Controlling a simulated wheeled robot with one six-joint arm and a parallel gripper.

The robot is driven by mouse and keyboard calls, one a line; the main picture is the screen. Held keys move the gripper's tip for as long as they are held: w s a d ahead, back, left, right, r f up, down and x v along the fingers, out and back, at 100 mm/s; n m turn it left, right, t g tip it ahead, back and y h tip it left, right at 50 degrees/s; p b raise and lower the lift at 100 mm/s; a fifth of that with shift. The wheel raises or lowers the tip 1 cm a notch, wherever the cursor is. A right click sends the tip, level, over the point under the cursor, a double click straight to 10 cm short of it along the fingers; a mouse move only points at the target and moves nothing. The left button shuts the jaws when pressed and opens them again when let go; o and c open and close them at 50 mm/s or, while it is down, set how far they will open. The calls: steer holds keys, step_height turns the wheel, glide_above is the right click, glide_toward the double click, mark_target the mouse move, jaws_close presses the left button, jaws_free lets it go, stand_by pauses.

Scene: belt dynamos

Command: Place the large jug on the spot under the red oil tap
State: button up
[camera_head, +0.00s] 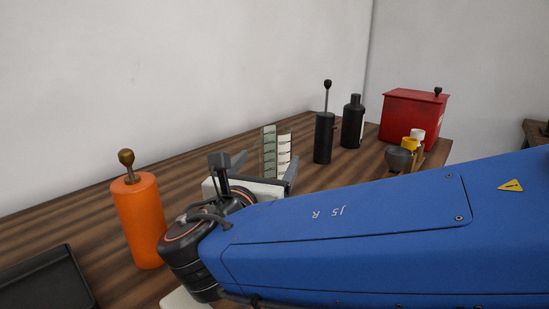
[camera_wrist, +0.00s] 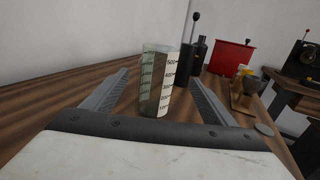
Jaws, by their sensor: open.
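The large jug is a clear measuring jug with pale scale panels; it stands upright on the wooden table in the head view (camera_head: 270,150) and the wrist view (camera_wrist: 158,88). My gripper (camera_head: 266,164) is open, its fingers pointing at the jug. In the wrist view the jug appears between the two fingertips (camera_wrist: 161,77), with gaps either side; I cannot tell how deep it sits between them. A red box (camera_head: 412,118) with a dark knob stands at the table's far right end and also shows in the wrist view (camera_wrist: 232,56). The tap and the spot under it are not clear.
A black pump cylinder (camera_head: 324,137) and a black bottle (camera_head: 352,123) stand behind the jug. A small grey pot (camera_head: 398,159) is near the red box. An orange cylinder (camera_head: 139,220) and a dark tray (camera_head: 42,281) are at left. The back wall borders the table.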

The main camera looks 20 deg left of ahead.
mark_target(277, 146)
steer(key=shift+w+a+f, duration=0.1)
steer(key=shift+w+a, duration=0.1)
steer(key=shift+w, duration=2.3)
steer(key=shift+w+a, duration=0.2)
steer(key=shift+w, duration=2.3)
steer(key=shift+c, duration=0.6)
steer(key=c, duration=1.4)
